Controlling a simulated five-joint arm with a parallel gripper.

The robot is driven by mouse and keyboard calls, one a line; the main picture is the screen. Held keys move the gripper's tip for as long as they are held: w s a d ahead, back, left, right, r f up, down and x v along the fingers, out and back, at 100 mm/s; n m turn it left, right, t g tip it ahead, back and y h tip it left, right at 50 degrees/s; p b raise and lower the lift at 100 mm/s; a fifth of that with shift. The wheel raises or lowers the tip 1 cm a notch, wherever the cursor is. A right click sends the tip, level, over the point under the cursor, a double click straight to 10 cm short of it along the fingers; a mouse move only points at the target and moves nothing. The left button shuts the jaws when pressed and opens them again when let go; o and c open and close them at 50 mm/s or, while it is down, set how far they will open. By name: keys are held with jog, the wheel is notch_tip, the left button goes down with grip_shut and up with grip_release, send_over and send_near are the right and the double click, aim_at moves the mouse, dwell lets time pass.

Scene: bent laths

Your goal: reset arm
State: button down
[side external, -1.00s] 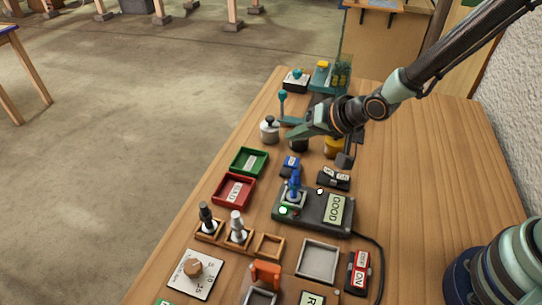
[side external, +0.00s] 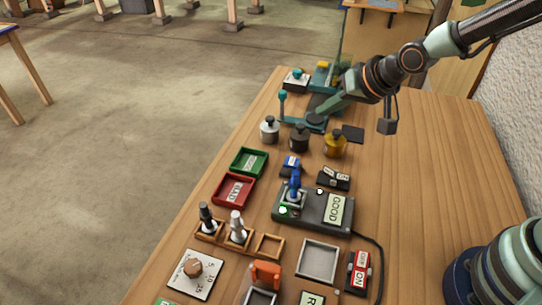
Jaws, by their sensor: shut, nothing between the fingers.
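My gripper (side external: 322,113) is shut and empty. It is above the far part of the wooden table, by the teal lever device (side external: 303,121), and its tip points down to the left. I cannot tell whether the tip touches that device. My arm reaches in from the upper right. Three lidded weights or pots, a light grey one (side external: 269,130), a dark one (side external: 299,138) and a yellow one (side external: 334,144), stand on the table just in front of the gripper.
A tester (side external: 313,208) marked GOOD holds a blue part (side external: 295,187). Green (side external: 249,162) and red (side external: 234,190) trays lie to its left. A wooden rack (side external: 240,238), grey tray (side external: 318,260) and red ON switch (side external: 358,272) are nearer. The table's right side is mostly clear.

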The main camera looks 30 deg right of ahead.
jog(key=s+d+r+n+g+h, duration=0.2)
jog(key=s+d+r+n, duration=0.1)
jog(key=s+d+r, duration=0.6)
jog(key=s+d, duration=0.2)
jog(key=s, duration=0.2)
jog(key=shift+s, duration=0.15)
